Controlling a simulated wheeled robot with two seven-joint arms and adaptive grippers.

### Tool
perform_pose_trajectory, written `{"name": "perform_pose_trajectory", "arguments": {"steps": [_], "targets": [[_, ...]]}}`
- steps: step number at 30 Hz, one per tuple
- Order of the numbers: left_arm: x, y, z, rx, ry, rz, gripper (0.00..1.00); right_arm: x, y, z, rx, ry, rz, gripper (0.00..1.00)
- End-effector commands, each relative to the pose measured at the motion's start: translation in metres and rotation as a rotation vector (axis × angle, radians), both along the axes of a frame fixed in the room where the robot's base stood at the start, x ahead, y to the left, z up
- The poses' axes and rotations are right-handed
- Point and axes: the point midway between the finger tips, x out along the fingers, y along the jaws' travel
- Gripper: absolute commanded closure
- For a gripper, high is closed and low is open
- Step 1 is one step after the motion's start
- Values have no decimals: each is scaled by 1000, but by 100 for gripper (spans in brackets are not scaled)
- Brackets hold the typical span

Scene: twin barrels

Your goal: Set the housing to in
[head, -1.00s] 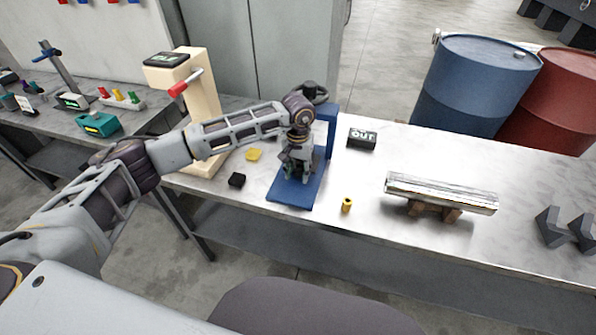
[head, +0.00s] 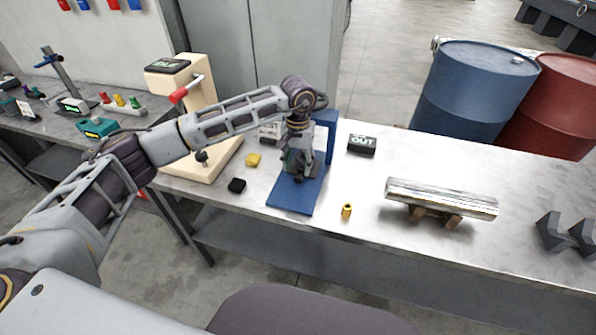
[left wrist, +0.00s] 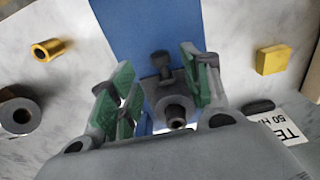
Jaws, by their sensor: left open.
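A blue stand (head: 290,197) with a flat base and an upright back stands on the metal bench. My left gripper (head: 299,172) points down over its base, with open jaws. In the left wrist view the gripper's green-padded fingers (left wrist: 157,92) are spread on both sides of a small grey block (left wrist: 164,88), possibly the housing. The block has a knob on top and a round end facing the camera. I cannot tell whether the pads touch it. In the head view the gripper mostly hides it. My right gripper is out of view.
A yellow block (head: 253,160) and a black block (head: 237,185) lie left of the stand. A brass bush (head: 347,211) is at its right front. A metal bar (head: 440,198) rests on supports further right. A cream press (head: 205,120) stands at the left.

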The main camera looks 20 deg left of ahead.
Motion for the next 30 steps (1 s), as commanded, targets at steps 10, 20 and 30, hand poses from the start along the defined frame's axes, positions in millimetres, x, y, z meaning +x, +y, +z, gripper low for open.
{"name": "perform_pose_trajectory", "arguments": {"steps": [10, 20, 30], "targets": [[1, 0, 47, 0, -2, 0, 52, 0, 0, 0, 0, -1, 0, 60], [0, 0, 58, 0, 0, 0, 52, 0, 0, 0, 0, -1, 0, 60], [-1, 0, 56, 0, 4, 0, 73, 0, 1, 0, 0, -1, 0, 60]]}}
